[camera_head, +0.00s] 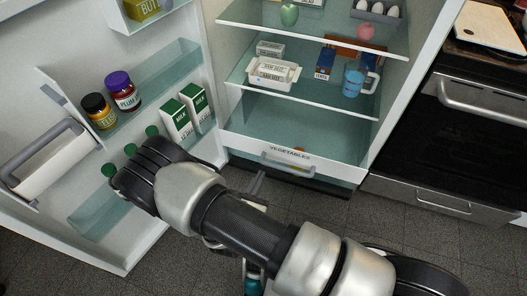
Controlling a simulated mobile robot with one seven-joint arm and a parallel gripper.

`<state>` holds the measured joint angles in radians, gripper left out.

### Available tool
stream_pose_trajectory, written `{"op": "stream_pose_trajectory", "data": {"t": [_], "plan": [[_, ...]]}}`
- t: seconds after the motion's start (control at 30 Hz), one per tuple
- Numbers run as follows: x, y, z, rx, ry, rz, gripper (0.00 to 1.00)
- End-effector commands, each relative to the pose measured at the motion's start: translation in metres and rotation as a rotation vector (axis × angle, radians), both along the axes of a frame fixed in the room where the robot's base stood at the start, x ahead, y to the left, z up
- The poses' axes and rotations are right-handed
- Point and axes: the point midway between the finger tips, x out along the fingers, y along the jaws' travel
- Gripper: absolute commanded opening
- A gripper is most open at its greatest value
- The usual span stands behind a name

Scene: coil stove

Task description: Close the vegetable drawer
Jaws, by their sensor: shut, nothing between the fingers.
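The vegetable drawer (325,172) is at the bottom of the open fridge, with a white front, a "VEGETABLES" label and a grey bar handle (288,164). A bit of something orange shows just behind the top edge of its front. I cannot tell exactly how far the drawer stands out. My arm crosses the lower middle of the view and hides the floor below the drawer's left part. My gripper (258,183) shows only partly behind my arm, shut and empty, low in front of the drawer's left half. I cannot tell whether it touches the drawer.
The fridge door (120,235) stands wide open at left, with jars, milk cartons (178,118) and green-capped bottles on its shelves. Fridge shelves above hold a white box, a blue mug (353,82) and eggs. A stove (450,150) stands at right. Grey tiled floor shows at lower left.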

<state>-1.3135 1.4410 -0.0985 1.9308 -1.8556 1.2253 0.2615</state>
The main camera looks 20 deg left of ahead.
Motion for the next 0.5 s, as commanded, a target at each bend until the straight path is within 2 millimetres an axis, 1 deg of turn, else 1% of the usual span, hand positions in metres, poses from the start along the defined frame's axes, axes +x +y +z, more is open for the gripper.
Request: {"op": "stream_pose_trajectory", "data": {"t": [0.07,0.17,0.27,0.5], "plan": [[0.004,0.0,-0.004,-0.003,-0.001,0.006,0.0],[0.016,-0.001,-0.008,-0.002,-0.002,0.004,0.0],[0.033,-0.003,-0.014,-0.002,-0.002,0.002,0.0],[0.083,-0.007,-0.03,-0.002,-0.002,0.001,0.0]]}}
